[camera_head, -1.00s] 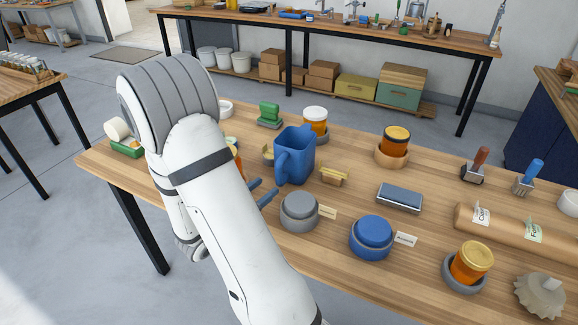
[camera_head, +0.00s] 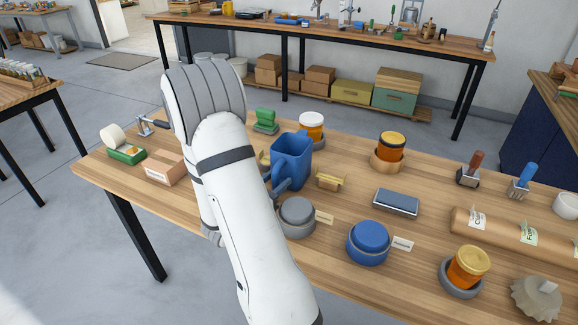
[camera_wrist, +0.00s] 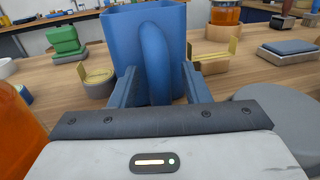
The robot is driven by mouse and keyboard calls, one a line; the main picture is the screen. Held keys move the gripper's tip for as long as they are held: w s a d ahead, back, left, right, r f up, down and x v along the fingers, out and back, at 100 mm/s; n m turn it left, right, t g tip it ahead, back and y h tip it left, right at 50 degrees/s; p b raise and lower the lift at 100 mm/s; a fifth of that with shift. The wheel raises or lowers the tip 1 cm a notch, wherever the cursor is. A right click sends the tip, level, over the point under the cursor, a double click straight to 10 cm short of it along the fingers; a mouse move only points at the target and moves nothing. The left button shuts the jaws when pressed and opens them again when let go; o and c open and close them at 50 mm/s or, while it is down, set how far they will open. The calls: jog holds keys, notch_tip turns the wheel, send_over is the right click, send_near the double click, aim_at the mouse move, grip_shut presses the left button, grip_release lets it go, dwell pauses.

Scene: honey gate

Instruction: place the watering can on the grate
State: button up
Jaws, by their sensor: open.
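The blue watering can (camera_head: 292,160) stands upright on the wooden table, left of centre. Its body (camera_wrist: 183,20) fills the upper middle of the wrist view, with its curved handle (camera_wrist: 156,60) facing me. My gripper (camera_wrist: 160,88) is open, with one blue finger on each side of the handle. A gap shows on both sides, so it is not closed on it. In the head view my gripper (camera_head: 276,186) is partly hidden behind my arm. I cannot identify a grate for certain; a flat grey rectangular block (camera_head: 396,201) lies right of the can.
Close by stand a grey round container (camera_head: 297,217), a small yellow card holder (camera_head: 331,180), a green-topped block (camera_head: 265,121) and a white-lidded jar (camera_head: 311,125). A blue round container (camera_head: 368,242) is nearer the front. Bare wood lies between the yellow holder and the grey block.

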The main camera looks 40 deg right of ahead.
grip_shut()
jog(key=shift+r, duration=0.15)
dwell(0.4)
